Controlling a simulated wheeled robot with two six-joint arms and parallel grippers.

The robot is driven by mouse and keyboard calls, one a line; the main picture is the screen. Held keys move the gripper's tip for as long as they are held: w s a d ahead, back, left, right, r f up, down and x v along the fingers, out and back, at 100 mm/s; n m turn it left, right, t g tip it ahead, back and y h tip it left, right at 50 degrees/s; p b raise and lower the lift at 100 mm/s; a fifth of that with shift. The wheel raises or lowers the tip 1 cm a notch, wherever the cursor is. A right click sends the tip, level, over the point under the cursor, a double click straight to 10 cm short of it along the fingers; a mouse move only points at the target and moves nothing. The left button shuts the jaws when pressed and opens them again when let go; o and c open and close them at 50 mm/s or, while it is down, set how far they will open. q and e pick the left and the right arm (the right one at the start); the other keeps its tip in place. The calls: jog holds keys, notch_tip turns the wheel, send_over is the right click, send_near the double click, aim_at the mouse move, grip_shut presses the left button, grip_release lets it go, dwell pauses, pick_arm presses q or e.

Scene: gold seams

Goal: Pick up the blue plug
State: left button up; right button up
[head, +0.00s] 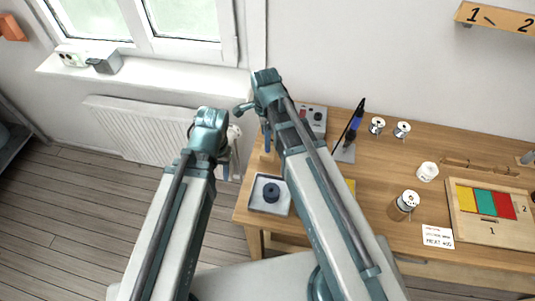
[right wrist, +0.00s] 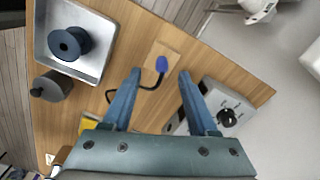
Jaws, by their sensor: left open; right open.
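The blue plug (right wrist: 161,64) is a small rounded tip on a black cord, by a small light wooden block (right wrist: 168,52) in the right wrist view. My right gripper (right wrist: 160,76) is open, with one finger on each side of the plug and cord in that view. Nothing is held. I cannot tell how high the fingers are above the plug. My left gripper (head: 226,168) hangs left of the table edge, open and empty.
A metal tray (right wrist: 98,66) holding a dark spool (right wrist: 68,43) lies left of the plug. A grey box with knobs (right wrist: 213,100) stands right. The table (head: 390,178) also bears a soldering iron (head: 354,125), wire spools (head: 402,130) and a colored-panel board (head: 490,230).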

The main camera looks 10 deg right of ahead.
pick_arm(q)
jog(key=shift+f, duration=0.55)
pick_arm(e)
jog(key=shift+f, duration=0.6)
pick_arm(q)
jog(key=shift+f, duration=0.1)
pick_arm(e)
jog(key=shift+f, duration=0.1)
jog(key=f+b, duration=0.1)
jog(key=b, duration=0.1)
jog(key=f+b, duration=0.1)
jog(key=f, duration=0.1)
jog(key=f+b, duration=0.2)
jog(key=shift+w+d+b, duration=0.2)
jog(key=shift+d+b, duration=0.1)
pick_arm(q)
notch_tip(320, 180, down, 5)
pick_arm(e)
grip_shut()
